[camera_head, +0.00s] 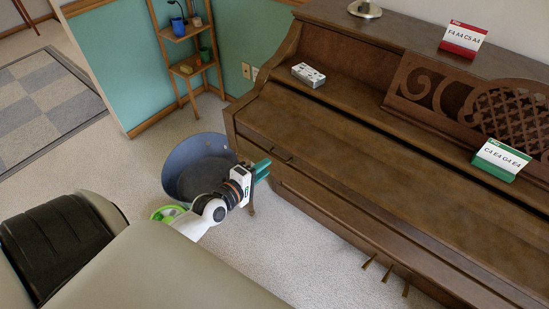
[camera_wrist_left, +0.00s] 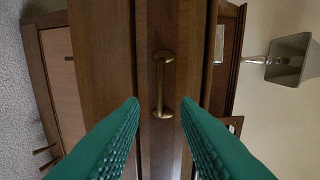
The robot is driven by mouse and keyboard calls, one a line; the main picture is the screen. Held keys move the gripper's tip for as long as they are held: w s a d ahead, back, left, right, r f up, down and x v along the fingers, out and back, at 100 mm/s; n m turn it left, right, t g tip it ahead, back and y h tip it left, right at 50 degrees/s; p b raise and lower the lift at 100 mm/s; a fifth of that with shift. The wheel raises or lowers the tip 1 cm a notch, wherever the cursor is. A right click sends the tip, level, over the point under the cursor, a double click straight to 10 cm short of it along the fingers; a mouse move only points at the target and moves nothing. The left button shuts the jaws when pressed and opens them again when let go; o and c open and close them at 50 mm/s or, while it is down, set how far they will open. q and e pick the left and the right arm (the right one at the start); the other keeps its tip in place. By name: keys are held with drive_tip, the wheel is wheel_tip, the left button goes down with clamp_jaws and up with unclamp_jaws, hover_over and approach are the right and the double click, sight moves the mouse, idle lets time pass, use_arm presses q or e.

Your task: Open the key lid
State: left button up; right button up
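The brown wooden key lid (camera_head: 370,165) of the upright piano lies closed, and no keys show. A small brass handle (camera_head: 281,158) is on its front edge near the left end. The handle also shows in the left wrist view (camera_wrist_left: 161,84), centred ahead of the fingers. My left gripper (camera_head: 263,168) is open and empty, just in front of the piano's left end, close to the handle. In the left wrist view its two green fingers (camera_wrist_left: 160,101) stand apart on either side of the handle's line, the handle seeming beyond the tips. My right gripper is not in view.
A blue round tub (camera_head: 185,160) stands on the carpet behind my left wrist. A green-and-white card (camera_head: 500,160) and the carved music stand (camera_head: 440,95) sit above the lid. A white patterned box (camera_head: 308,75) rests on the piano's left shelf. Pedals (camera_head: 387,272) stick out below.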

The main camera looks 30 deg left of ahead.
use_arm(q)
drive_tip(key=x, duration=0.6)
drive_tip(key=shift+w+f, duration=0.1)
drive_tip(key=shift+c, duration=0.3)
clamp_jaws()
